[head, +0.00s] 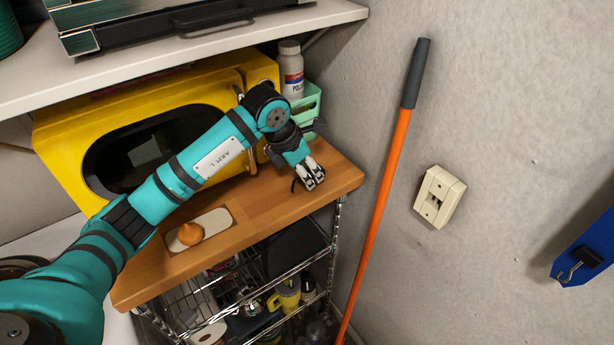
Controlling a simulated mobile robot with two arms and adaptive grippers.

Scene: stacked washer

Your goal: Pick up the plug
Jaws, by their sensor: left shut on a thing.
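My left gripper (312,182) is at the right end of the wooden shelf top, fingers pointing down toward the front right. It is shut on the plug, which is mostly hidden by the fingers. A thin dark curved piece (295,184), perhaps its cord, shows just left of the fingers. I cannot tell whether the plug touches the wood. The cream wall outlet (439,197) is on the grey wall to the right, apart from the gripper. My right gripper is not in view.
A yellow microwave (75,140) stands behind my left arm. A white bottle (291,68) and a mint green basket (306,104) are behind the gripper. An orange pole (388,180) leans between shelf and outlet.

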